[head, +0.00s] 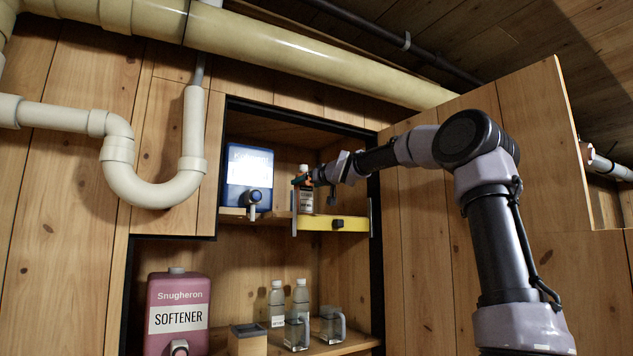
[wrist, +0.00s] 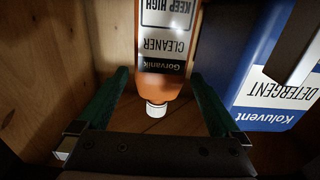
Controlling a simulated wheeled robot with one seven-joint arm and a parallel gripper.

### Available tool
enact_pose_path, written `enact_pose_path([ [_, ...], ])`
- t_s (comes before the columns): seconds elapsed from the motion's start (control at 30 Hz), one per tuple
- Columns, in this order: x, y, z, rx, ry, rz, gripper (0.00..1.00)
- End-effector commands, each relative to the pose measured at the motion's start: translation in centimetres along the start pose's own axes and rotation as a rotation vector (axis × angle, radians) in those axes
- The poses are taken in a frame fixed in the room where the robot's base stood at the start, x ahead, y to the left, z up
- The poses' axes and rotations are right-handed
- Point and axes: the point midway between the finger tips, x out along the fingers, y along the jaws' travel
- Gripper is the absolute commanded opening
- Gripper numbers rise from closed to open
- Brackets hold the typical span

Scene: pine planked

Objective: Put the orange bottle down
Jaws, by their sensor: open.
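The orange bottle (head: 306,199), with a white cap and a dark and white label, is upright in the upper cupboard compartment. Its base appears at the level of the upper shelf, just above a yellow bar in the picture; the contact itself is not clear. My gripper (head: 303,180) is at the bottle's upper part. In the wrist view the picture is upside down, and the bottle (wrist: 165,45) reads "Cleaner" and "Keep high". The green fingers of my gripper (wrist: 160,76) are spread, one on each side of the bottle, with gaps visible.
A blue detergent container (head: 248,170) with a tap stands left of the bottle. The yellow bar (head: 332,223) crosses the shelf front. An open door (head: 535,150) is at right. Below are a pink softener container (head: 178,290), clear bottles (head: 277,300) and glass mugs (head: 331,325).

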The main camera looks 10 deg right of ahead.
Motion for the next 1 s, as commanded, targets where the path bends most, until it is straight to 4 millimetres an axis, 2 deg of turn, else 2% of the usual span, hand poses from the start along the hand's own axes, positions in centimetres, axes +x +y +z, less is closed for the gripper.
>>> enact_pose_path([
  [0.53, -4.8, 0.3, 0.0, 0.002, -0.001, 0.003, 1.00],
  [1.0, -5.9, 0.0, 0.0, 0.000, 0.000, 0.000, 1.00],
])
